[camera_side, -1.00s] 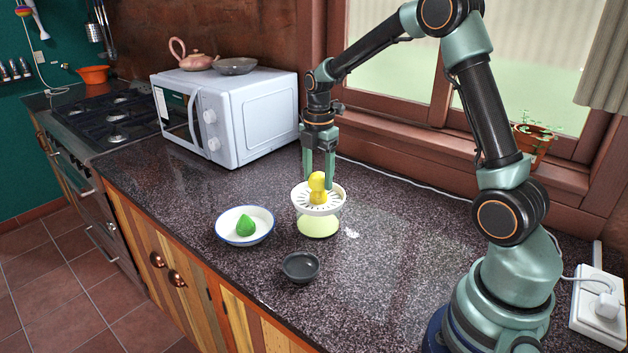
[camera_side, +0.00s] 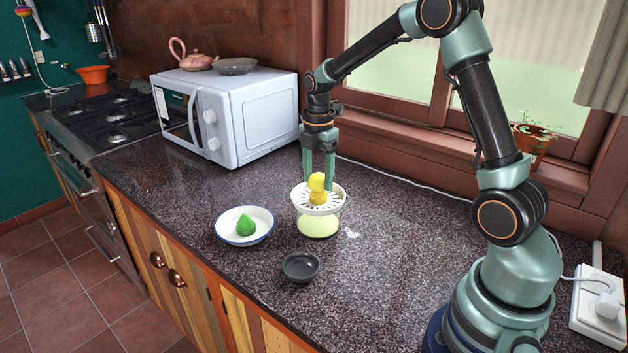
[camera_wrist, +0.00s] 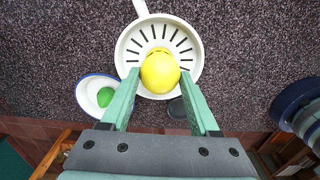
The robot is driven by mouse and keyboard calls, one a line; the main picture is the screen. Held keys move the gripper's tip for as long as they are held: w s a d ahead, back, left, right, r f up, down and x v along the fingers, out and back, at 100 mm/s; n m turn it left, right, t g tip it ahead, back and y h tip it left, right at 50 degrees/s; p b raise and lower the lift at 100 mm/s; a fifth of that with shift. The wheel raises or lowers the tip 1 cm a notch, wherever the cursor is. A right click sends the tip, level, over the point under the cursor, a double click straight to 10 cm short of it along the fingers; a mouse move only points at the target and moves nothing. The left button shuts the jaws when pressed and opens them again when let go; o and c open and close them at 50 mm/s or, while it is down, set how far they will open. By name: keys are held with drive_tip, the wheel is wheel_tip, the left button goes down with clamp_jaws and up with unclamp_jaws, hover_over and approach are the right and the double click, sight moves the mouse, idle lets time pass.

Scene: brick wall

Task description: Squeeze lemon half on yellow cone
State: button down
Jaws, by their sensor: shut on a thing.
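My gripper (camera_side: 318,180) points straight down over the juicer, its fingers shut on the yellow lemon half (camera_side: 316,181). In the wrist view the lemon half (camera_wrist: 160,72) sits between the two fingertips (camera_wrist: 161,80). It rests on or just over the middle of the white slotted strainer (camera_side: 301,200) of the juicer; I cannot tell how firmly it touches. The yellow cone (camera_side: 317,198) shows just below the lemon half in the side view. In the wrist view the lemon hides most of the cone. The juicer's pale yellow-green bowl (camera_side: 318,226) stands on the counter.
A white blue-rimmed bowl (camera_side: 262,233) holding a green fruit piece (camera_side: 246,225) stands left of the juicer. A small dark bowl (camera_side: 300,267) is in front. A white microwave (camera_side: 250,118) stands behind left. The dark counter right of the juicer is clear.

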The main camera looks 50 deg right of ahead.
drive_tip(key=shift+n, duration=0.3)
drive_tip(key=n, duration=0.3)
drive_tip(key=shift+f, duration=0.15)
drive_tip(key=m, duration=0.3)
idle(0.4)
drive_tip(key=shift+m, duration=1.9)
drive_tip(key=shift+n, duration=1.7)
